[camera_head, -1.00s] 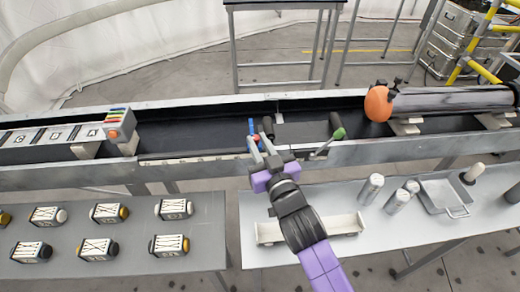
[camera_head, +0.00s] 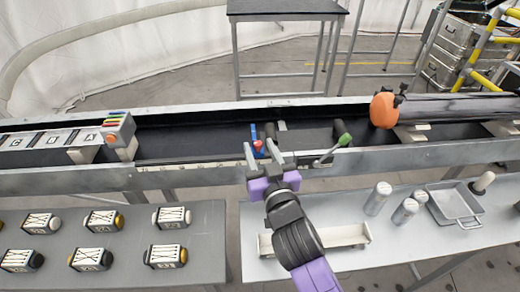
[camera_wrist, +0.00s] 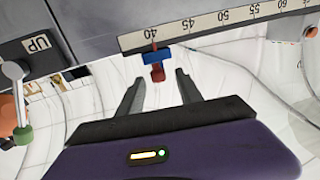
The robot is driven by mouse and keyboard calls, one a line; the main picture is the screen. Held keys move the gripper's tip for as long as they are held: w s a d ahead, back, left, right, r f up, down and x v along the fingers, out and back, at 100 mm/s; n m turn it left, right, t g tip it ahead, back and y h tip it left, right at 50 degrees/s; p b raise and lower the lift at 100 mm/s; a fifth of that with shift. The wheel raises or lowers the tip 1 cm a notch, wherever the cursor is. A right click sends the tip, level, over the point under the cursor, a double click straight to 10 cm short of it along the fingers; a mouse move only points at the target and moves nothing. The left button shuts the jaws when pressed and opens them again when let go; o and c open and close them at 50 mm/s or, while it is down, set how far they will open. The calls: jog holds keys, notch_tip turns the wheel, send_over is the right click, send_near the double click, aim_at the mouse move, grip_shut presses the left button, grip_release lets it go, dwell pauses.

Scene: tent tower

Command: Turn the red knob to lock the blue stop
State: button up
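The red knob (camera_head: 258,145) sits on the front of the blue stop (camera_head: 254,132) on the conveyor's near rail. In the wrist view the blue stop (camera_wrist: 158,57) is close to the 40 mark of the scale, with the red knob (camera_wrist: 158,74) projecting toward me. My gripper (camera_head: 260,148) is open and empty. In the wrist view its fingers (camera_wrist: 159,78) stand one on each side of the knob line, apart from it. Whether the fingertips are level with the knob in depth is hard to tell.
A lever with a green ball (camera_head: 345,139) stands right of my gripper, next to an UP label (camera_wrist: 37,43). An orange round object (camera_head: 383,110) lies farther right. The scale strip (camera_wrist: 200,27) runs along the rail.

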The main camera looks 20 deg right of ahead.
jog(key=shift+s, duration=0.1)
jog(key=s+a, duration=0.1)
jog(key=s, duration=0.6)
jog(key=shift+s+b, duration=0.3)
jog(key=shift+b, duration=0.15)
jog(key=s+f+g+y+p, duration=0.1)
jog(key=s+f, duration=0.1)
jog(key=s, duration=1.4)
jog(key=s+d+f+n+g+y+p, duration=0.1)
jog(key=s+f+g, duration=0.1)
jog(key=s, duration=1.5)
jog(key=shift+d, duration=0.3)
